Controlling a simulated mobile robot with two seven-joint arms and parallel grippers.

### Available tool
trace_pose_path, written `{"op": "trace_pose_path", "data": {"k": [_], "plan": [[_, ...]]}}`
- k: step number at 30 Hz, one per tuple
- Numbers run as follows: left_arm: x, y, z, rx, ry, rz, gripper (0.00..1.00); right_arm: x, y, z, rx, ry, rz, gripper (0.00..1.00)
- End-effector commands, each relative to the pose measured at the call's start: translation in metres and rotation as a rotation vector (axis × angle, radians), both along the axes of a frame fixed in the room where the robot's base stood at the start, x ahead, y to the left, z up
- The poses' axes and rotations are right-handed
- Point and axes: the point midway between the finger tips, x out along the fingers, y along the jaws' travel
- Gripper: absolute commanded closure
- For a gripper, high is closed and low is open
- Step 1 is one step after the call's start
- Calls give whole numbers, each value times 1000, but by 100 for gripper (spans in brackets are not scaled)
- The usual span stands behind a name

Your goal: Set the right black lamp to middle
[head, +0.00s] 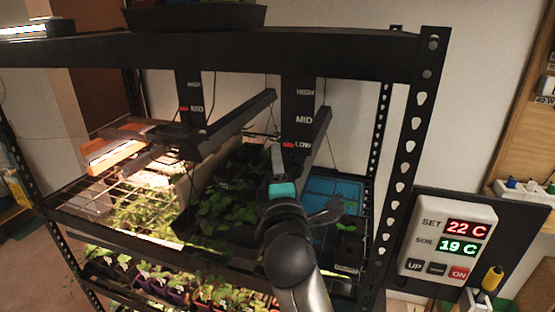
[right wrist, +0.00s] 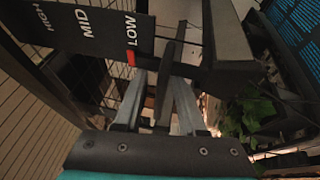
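The right black lamp (head: 317,138) hangs on the right black upright, which is marked HIGH, MID and LOW. Its red pointer (head: 288,145) is at LOW; the pointer also shows beside LOW in the right wrist view (right wrist: 131,58). My right gripper (head: 278,160) is just below and in front of the LOW mark. In the right wrist view its two grey fingers (right wrist: 160,85) stand apart, with a dark upright bar, apparently the lamp's handle, between them. A gap shows on the bar's left; contact on the right is unclear. My left gripper is out of view.
The left black lamp (head: 225,125) has its red pointer (head: 183,109) at MID. Seedlings (head: 235,195) and a blue tray (head: 330,190) lie below. A rack post (head: 405,165) and a control box (head: 445,242) stand to the right.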

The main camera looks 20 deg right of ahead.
Motion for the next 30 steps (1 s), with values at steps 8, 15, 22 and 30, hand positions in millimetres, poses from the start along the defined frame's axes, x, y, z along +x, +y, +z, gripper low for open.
{"op": "trace_pose_path", "data": {"k": [8,15,22,30], "plan": [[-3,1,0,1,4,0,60,0,0,0,1,0,0,68],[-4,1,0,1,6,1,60,0,0,1,1,-2,0,95],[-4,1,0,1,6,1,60,0,0,2,0,-5,1,100],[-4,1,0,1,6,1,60,0,0,3,-2,-9,2,100]]}}
